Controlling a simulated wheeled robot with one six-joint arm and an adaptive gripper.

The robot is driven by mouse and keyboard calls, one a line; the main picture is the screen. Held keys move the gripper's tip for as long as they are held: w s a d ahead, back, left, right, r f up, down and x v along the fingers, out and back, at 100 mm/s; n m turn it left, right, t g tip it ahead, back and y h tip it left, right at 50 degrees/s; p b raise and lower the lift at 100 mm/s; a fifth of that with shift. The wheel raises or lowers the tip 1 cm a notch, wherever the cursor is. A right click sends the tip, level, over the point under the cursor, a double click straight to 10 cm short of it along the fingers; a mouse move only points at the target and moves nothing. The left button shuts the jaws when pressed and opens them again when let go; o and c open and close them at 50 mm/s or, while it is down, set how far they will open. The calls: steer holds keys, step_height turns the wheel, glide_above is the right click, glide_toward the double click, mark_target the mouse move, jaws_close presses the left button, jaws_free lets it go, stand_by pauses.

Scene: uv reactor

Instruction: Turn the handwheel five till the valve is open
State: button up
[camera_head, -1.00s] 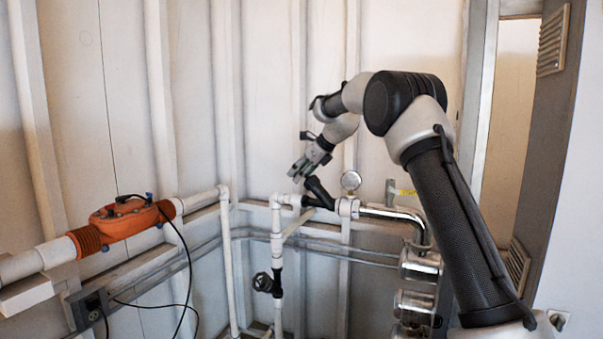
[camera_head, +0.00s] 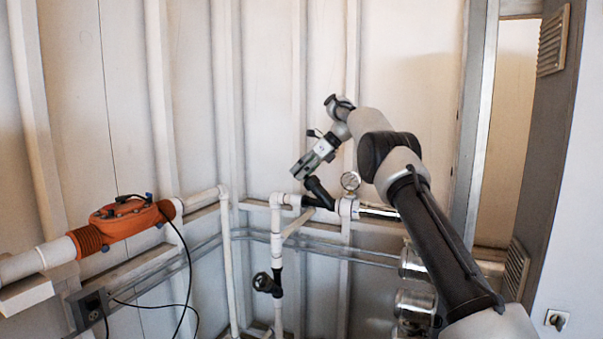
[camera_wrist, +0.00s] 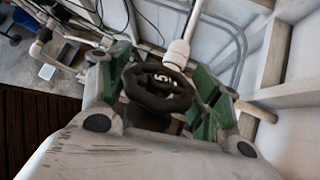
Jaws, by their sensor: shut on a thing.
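The black handwheel (camera_wrist: 160,88) with a white number 5 on its hub is in the middle of the wrist view. My gripper (camera_wrist: 165,95) has its green-padded fingers on the left and right sides of the wheel, shut on its rim. In the head view my gripper (camera_head: 305,172) points down and left at the black valve (camera_head: 318,192) on the white pipe. The wheel itself is mostly hidden there by the fingers.
A second black valve (camera_head: 268,283) sits lower on the vertical white pipe. An orange unit (camera_head: 130,218) with cables is on the left pipe. The wall above is clear.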

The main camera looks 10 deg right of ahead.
steer(key=o, duration=1)
steer(key=shift+o, duration=0.2)
steer(key=v, duration=0.6)
steer(key=shift+d+r, duration=0.1)
steer(key=shift+s+d+r, duration=0.2)
steer(key=shift+d+r, duration=0.2)
steer(key=shift+c, duration=0.2)
